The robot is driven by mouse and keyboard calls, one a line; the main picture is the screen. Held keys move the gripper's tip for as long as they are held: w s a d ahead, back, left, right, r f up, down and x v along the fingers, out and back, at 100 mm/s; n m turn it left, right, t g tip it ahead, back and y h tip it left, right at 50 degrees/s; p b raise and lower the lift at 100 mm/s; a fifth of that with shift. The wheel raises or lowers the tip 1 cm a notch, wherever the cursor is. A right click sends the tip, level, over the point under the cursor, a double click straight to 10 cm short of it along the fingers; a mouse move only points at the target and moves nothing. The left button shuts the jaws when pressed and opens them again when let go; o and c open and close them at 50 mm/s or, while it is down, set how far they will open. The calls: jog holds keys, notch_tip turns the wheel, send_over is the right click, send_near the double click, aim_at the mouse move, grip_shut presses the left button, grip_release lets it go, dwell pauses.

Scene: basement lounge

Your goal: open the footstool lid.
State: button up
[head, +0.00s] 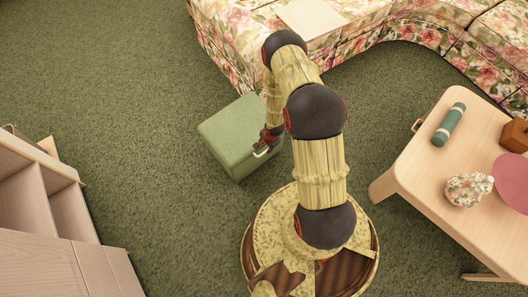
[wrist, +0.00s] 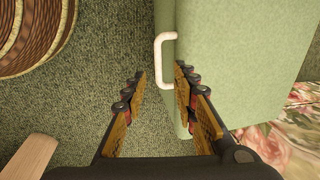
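The green footstool (head: 228,138) stands on the carpet left of my arm in the head view, and its lid looks closed. In the wrist view, its green surface (wrist: 245,60) fills the right side. A pale, U-shaped handle (wrist: 159,50) sticks out from the footstool's edge; it also shows in the head view (head: 262,152). My gripper (wrist: 160,74) is open, with one finger on each side of the handle's near end. I cannot tell whether either finger touches the handle. In the head view, my gripper (head: 270,138) is at the footstool's right side, with its fingers partly hidden.
A floral sofa (head: 225,42) curves behind the footstool. A wooden table (head: 410,175) at right holds a green roll (head: 448,124), a floral object (head: 468,190) and a pink disc (head: 512,180). A wooden shelf unit (head: 60,262) stands at lower left. Carpet left of the footstool is clear.

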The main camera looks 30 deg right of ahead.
aim_at(264, 153)
jog(key=f+b, duration=0.1)
jog(key=f, duration=0.1)
jog(key=f+b, duration=0.1)
jog(key=f, duration=0.2)
jog(key=w+f+b, duration=0.1)
jog(key=f, duration=0.2)
jog(key=shift+w+a, duration=0.1)
jog(key=shift+a, duration=0.1)
jog(key=c, duration=0.3)
jog(key=c, duration=0.4)
grip_shut()
